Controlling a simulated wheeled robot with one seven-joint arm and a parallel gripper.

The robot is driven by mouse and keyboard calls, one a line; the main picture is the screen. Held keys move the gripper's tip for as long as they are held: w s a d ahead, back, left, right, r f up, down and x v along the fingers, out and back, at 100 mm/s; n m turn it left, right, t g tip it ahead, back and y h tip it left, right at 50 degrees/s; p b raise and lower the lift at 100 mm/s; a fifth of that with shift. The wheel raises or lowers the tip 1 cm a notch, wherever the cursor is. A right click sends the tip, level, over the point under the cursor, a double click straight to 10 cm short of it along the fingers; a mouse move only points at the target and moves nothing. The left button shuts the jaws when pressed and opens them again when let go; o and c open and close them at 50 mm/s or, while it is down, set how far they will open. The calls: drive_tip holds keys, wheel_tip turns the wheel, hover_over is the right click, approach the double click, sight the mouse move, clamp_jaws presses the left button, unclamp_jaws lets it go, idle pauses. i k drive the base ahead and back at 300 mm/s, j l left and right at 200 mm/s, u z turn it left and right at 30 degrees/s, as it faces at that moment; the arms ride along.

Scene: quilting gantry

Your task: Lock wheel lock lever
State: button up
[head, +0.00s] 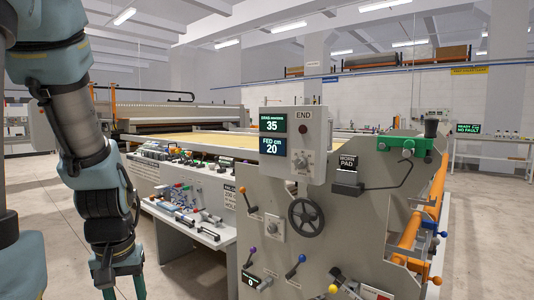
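The grey end panel (375,225) of the machine stands at right, with a black handwheel (308,217) on it. I cannot read which one is the wheel lock lever. My gripper (123,289) hangs at the lower left, well away from the panel and touching none of them. Its teal fingers are cut off by the bottom edge.
A control box (295,145) with displays reading 35 and 20 stands above the wheel. A side bench (190,225) with tools juts out left of the panel.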

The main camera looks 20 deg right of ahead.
sight(243, 189)
drive_tip(key=i+j, duration=0.4)
drive_tip(key=i, duration=0.15)
drive_tip(key=i+j, duration=0.4)
drive_tip(key=i, duration=0.15)
